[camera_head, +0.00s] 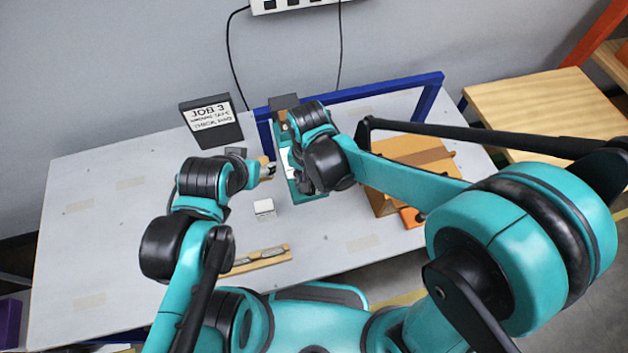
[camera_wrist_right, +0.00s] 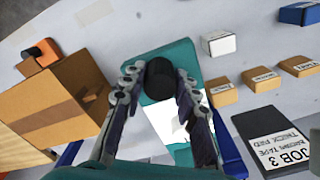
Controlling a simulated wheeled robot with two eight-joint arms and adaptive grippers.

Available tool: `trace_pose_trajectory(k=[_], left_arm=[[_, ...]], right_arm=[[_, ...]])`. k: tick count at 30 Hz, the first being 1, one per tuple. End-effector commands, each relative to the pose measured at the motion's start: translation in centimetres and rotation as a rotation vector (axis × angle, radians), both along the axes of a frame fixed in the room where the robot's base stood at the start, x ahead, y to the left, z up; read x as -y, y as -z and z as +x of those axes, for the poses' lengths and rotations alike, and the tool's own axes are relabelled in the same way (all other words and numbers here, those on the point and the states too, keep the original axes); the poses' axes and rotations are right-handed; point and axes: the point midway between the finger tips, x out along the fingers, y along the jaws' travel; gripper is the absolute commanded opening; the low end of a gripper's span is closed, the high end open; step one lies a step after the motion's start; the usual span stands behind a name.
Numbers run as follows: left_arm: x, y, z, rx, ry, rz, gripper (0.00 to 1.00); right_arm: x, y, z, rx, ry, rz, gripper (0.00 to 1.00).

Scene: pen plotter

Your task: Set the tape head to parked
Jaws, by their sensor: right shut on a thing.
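A teal machine (camera_head: 313,194) stands on the table, with a white sheet on it; it also shows in the right wrist view (camera_wrist_right: 183,55). A round black knob (camera_wrist_right: 159,79) stands up from its teal part; whether this is the tape head, I cannot tell. My right gripper (camera_wrist_right: 159,82) is shut on the knob, one finger on each side. In the head view my right arm hides the knob and much of the machine. My left gripper (camera_head: 268,171) is just left of the machine, close to a small tan block; its fingers are too small to read.
A dark sign marked JOB 3 (camera_head: 211,121) stands at the back. A white box (camera_head: 264,209) and a wooden rail (camera_head: 262,258) lie in front. Several labelled tan blocks (camera_wrist_right: 261,79) form a row. A cardboard box (camera_head: 385,199) stands right of the machine. The table's left side is clear.

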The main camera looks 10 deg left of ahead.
Motion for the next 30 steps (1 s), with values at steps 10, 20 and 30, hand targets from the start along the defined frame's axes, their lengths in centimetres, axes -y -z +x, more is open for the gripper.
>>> trace_pose_trajectory(k=[10,20,30], left_arm=[[0.0,0.07,0.01,0.0,0.0,0.0,0.54],[0.0,0.06,0.0,0.0,0.0,0.0,0.54],[0.0,0.06,0.0,0.0,0.0,0.0,0.54]], right_arm=[[-0.21,-0.02,-0.11,-0.002,-0.001,0.002,0.0],[-0.29,-0.02,-0.12,-0.001,-0.002,0.003,0.51],[-0.15,-0.27,-0.01,0.0,0.0,0.001,0.51]])
